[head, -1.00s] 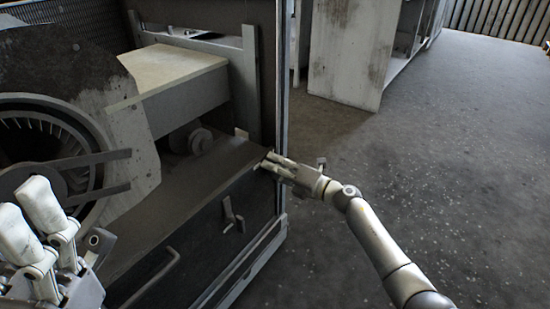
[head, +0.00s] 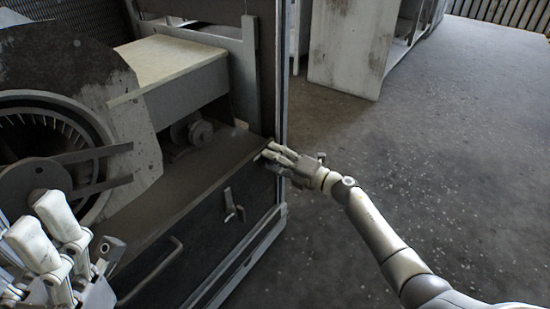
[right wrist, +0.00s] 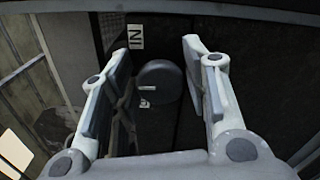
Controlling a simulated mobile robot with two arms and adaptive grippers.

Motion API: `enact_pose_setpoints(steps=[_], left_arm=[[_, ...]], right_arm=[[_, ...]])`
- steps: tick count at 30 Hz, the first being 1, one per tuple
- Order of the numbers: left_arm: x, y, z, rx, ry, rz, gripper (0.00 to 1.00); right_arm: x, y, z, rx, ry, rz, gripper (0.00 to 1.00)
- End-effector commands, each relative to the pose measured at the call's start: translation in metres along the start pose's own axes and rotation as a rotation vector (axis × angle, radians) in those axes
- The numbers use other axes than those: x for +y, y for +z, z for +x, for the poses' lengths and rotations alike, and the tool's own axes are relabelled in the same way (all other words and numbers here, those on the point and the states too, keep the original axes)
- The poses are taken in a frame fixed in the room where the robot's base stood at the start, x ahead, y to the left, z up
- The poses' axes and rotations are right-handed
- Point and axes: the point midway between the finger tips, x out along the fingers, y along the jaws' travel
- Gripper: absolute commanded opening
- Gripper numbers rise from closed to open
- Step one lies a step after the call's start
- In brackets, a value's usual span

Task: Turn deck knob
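The deck knob (right wrist: 160,82) is a dark round knob in the right wrist view, on a dark panel below a white "IN" label (right wrist: 136,36). A small white mark shows on it. My right gripper (right wrist: 152,92) is open there, with one finger on each side of the knob and gaps to both. In the head view my right gripper (head: 274,156) is at the right front corner of the blower housing's deck (head: 190,190); I cannot make out the knob there. My left gripper (head: 47,230) is at the lower left, its fingers side by side; their gap is unclear.
The blower wheel (head: 45,140) and a belt guard (head: 90,153) stand at the left. A latch (head: 231,205) and a handle (head: 150,270) stick out of the front panel. A whitish cabinet (head: 350,45) stands behind. The floor (head: 440,170) at right is open.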

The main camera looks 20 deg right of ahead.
Motion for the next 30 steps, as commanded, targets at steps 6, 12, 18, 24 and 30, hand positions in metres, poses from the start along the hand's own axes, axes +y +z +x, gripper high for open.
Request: enact_pose_setpoints(steps=[6, 12, 18, 24, 30], left_arm=[[0.000, 0.000, 0.000, 0.000, 0.000, 0.000, 0.57], [-0.001, 0.001, 0.000, -0.003, 0.000, 0.001, 0.57], [0.000, 0.001, 0.000, -0.002, 0.000, 0.001, 0.57], [0.000, 0.001, 0.000, -0.002, 0.000, 0.001, 0.57], [0.000, 0.000, 0.000, -0.001, 0.000, 0.000, 0.57]], right_arm=[[0.000, 0.000, 0.000, 0.001, 0.000, -0.001, 0.58], [0.000, -0.001, -0.001, 0.001, 0.000, -0.002, 0.58], [-0.001, 0.000, -0.021, 0.001, -0.002, -0.003, 0.58], [-0.002, -0.001, -0.062, 0.002, -0.004, -0.003, 0.58], [-0.001, 0.000, -0.098, 0.001, -0.003, -0.003, 0.58]])
